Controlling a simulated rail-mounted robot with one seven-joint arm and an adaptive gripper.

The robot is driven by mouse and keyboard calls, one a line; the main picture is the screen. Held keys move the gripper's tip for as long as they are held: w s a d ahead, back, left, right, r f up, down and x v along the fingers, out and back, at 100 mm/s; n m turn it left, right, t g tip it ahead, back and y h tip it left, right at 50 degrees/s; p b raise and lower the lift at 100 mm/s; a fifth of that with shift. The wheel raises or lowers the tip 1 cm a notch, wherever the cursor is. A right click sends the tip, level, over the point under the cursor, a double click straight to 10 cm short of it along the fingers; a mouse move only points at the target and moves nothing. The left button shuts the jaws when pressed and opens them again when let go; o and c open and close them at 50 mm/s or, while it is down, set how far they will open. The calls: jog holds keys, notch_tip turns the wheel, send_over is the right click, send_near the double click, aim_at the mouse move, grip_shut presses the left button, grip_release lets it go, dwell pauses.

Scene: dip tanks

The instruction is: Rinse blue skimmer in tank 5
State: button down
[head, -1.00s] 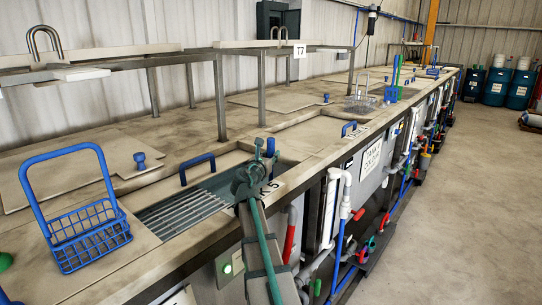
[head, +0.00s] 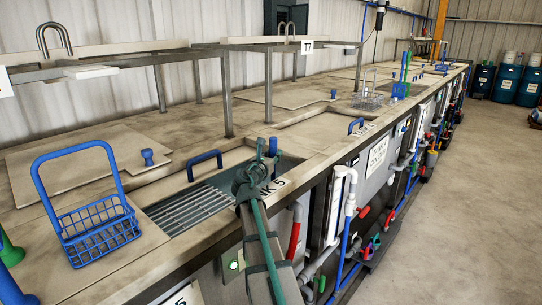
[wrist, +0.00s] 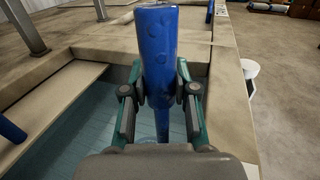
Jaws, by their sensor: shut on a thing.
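The blue skimmer (wrist: 157,45) shows in the wrist view as a thick blue handle standing nearly upright between my fingers. Its thinner lower part runs down toward the liquid, and its lower end is hidden by my gripper. My gripper (wrist: 158,92) is shut on the handle, one finger on each side. In the head view my gripper (head: 254,172) is over the front right end of tank 5's opening, with a bit of blue handle above it. Tank 5 (head: 190,208) is open, with a slatted grate at its left; its label is partly covered by my arm.
A blue wire basket (head: 100,232) stands on the deck left of the tank. A blue lid handle (head: 204,160) is behind the opening. A metal rack (head: 227,95) rises behind. Farther along are a wire basket (head: 368,97) and upright blue tools (head: 402,82).

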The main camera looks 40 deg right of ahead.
jog(key=shift+d, duration=0.2)
jog(key=shift+a+p, duration=0.15)
jog(key=shift+p, duration=0.75)
dwell(1.1)
notch_tip(320, 180, up, 18)
jog(key=p, duration=1.6)
